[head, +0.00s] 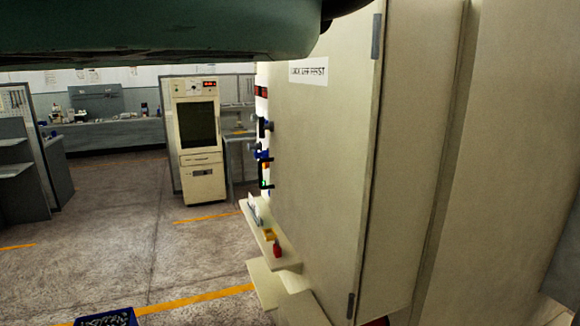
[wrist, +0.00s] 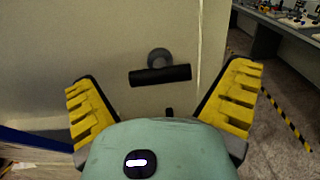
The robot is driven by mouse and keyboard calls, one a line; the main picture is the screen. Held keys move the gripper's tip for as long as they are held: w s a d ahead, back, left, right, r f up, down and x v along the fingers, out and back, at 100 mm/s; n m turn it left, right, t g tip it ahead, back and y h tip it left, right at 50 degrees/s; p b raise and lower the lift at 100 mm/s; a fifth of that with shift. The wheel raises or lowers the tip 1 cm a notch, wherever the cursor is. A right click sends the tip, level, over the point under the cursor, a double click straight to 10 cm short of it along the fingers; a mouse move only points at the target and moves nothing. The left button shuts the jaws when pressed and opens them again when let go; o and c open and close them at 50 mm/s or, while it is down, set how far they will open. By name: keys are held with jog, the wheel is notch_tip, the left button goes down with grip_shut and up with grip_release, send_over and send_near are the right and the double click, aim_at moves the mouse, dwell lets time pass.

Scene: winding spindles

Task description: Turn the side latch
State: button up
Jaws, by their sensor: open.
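In the wrist view, a black bar handle (wrist: 160,76), apparently the side latch, sits on a round grey hub (wrist: 158,57) on a beige panel (wrist: 120,30). The bar lies nearly level, its right end slightly higher. My gripper (wrist: 163,74) is open, with one yellow ridged finger to the left of the bar and one to the right. The bar shows between the fingers with gaps at both ends, and nothing is held. How far the fingertips are from the panel is unclear. My gripper is out of the head view, and I cannot identify this latch there.
In the head view, a tall beige cabinet (head: 320,150) fills the right, with small blue and black fittings (head: 264,155) and a ledge (head: 270,238) on its left edge. A dark blue crate (head: 105,318) stands on the floor. Open floor (head: 130,230) lies to the left.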

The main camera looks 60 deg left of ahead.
jog(key=shift+c, duration=0.3)
jog(key=c, duration=1.2)
jog(key=shift+o, duration=0.2)
jog(key=shift+n, duration=0.3)
jog(key=n, duration=0.4)
jog(key=shift+n, duration=0.3)
jog(key=n, duration=0.3)
jog(key=shift+n+p, duration=0.35)
jog(key=shift+n, duration=0.05)
jog(key=n+p, duration=0.2)
jog(key=n, duration=0.2)
jog(key=shift+r+p, duration=0.15)
jog(key=shift+p, duration=0.25)
jog(key=shift+n+p, duration=1.5)
jog(key=shift+n, duration=0.9)
jog(key=shift+f, duration=0.2)
